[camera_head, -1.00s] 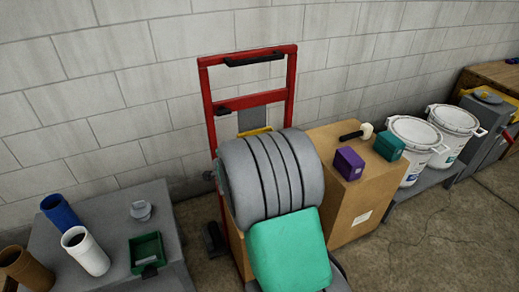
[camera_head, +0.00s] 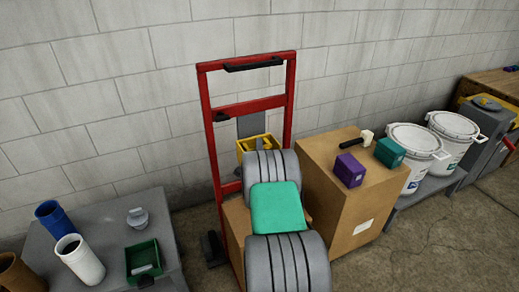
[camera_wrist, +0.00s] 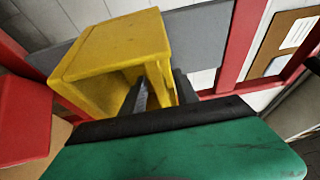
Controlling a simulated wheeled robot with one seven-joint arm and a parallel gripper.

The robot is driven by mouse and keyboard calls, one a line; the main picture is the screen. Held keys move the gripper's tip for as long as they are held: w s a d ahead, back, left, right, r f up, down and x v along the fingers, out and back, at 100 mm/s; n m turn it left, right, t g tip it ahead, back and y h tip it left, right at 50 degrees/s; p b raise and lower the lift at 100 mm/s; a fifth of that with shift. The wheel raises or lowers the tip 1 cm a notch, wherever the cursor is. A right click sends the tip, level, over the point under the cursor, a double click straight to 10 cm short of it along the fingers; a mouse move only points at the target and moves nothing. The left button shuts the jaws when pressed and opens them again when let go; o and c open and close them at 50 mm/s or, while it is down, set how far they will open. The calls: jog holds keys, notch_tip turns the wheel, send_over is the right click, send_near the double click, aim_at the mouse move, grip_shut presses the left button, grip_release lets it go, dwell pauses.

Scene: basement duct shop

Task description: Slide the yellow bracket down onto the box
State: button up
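The yellow bracket (camera_head: 246,146) is at the red hand truck's frame, in front of a grey panel, partly hidden by my arm. In the wrist view the bracket (camera_wrist: 115,48) is large, with a flat face and an open, hollow side. My gripper (camera_wrist: 160,85) has its dark fingers on either side of a yellow part of the bracket; whether they press on it is unclear. In the head view my arm hides the gripper. A cardboard box (camera_head: 236,222) stands low at the hand truck, below the bracket, mostly hidden behind my arm.
The red hand truck (camera_head: 207,128) stands before the block wall. To its right a taller cardboard box (camera_head: 335,205) carries a purple block (camera_head: 349,170), a teal block (camera_head: 390,152) and a mallet (camera_head: 360,138). A grey table (camera_head: 105,225) with cups and a green bin is at left.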

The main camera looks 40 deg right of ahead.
grip_shut()
dwell(1.4)
